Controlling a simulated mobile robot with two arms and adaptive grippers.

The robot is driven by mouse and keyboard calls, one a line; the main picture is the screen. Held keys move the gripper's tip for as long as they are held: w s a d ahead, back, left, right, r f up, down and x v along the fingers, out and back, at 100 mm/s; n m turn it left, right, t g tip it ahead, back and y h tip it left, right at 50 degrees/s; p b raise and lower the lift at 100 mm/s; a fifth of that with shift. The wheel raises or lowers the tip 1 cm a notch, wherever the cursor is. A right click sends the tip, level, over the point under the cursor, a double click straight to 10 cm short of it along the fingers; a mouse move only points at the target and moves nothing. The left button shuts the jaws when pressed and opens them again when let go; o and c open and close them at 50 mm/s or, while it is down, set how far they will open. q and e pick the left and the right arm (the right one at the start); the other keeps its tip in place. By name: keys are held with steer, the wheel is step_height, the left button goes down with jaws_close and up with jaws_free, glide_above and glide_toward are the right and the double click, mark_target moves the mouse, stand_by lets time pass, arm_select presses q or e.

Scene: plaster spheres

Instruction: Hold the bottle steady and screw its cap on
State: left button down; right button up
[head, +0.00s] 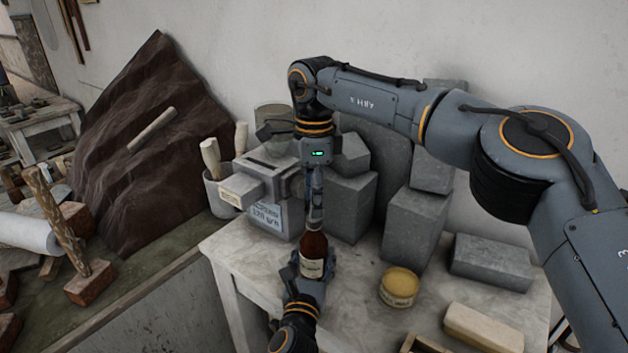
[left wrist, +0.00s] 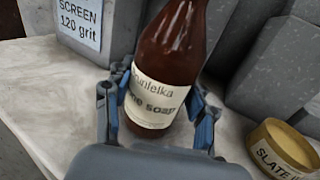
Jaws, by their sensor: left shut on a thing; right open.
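The brown bottle (head: 313,243) with a pale label stands upright on the worktable (head: 235,243); in the left wrist view the bottle (left wrist: 178,45) looks slightly tilted. My left gripper (head: 313,264) is shut around its labelled body, with one finger on each side in the left wrist view (left wrist: 155,108). My right gripper (head: 316,192) points down directly over the bottle's neck, its fingers open around the top. The cap cannot be made out; the bottle's mouth is hidden by the right fingers. I cannot tell whether they touch the bottle.
A yellow labelled tin (head: 399,283) stands right of the bottle. A grey box with a "120 grit" sign (head: 268,217) is behind left. Several grey blocks (head: 412,228) fill the back. A cream block (head: 483,328) lies front right. The table's left front is clear.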

steer(key=shift+f, duration=1.95)
steer(key=shift+c, duration=0.4)
jaws_close()
steer(key=m, duration=1.4)
steer(key=shift+m, duration=0.4)
steer(key=shift+o, duration=1.1)
jaws_free()
